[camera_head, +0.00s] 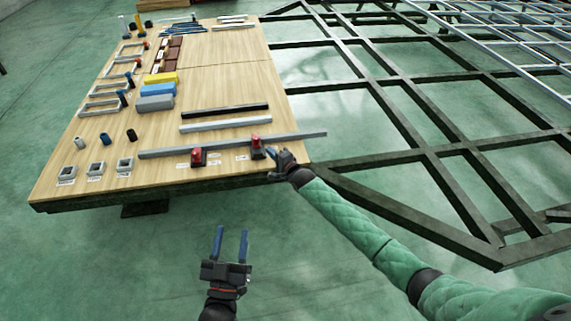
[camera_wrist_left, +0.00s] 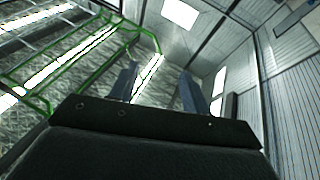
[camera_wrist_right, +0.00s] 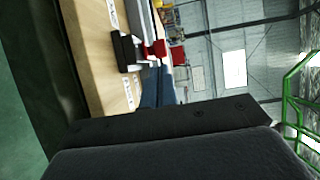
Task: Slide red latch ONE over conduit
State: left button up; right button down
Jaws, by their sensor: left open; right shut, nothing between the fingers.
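A long grey conduit (camera_head: 228,145) lies across the near end of the wooden table, its right end past the table edge. Two red latches on dark bases sit at it: a left one (camera_head: 197,155) and a right one (camera_head: 257,147). My right gripper (camera_head: 273,153) is shut and empty, its fingertips right beside the right latch; contact cannot be told. In the right wrist view the shut fingers (camera_wrist_right: 158,85) point at a red latch (camera_wrist_right: 155,49) on a dark base. My left gripper (camera_head: 232,243) is open and empty, below the table's near edge; its fingers show in the left wrist view (camera_wrist_left: 157,88).
The table (camera_head: 225,88) also holds a black bar (camera_head: 225,111), a white bar (camera_head: 225,123), blue and yellow blocks (camera_head: 158,87), small cylinders and square grey pieces (camera_head: 96,168). A dark trailer frame (camera_head: 430,150) stands at right. Floor around my left gripper is clear.

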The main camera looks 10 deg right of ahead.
pick_arm(q)
notch_tip(320, 180, down, 12)
jog(key=g+y, duration=0.1)
jog(key=g, duration=0.3)
jog(key=shift+s+d+r+p, duration=0.2)
jog(key=shift+s+d+p, duration=0.1)
jog(key=shift+p, duration=0.15)
pick_arm(e)
jog(key=v, duration=0.8)
pick_arm(q)
jog(key=shift+a, duration=0.1)
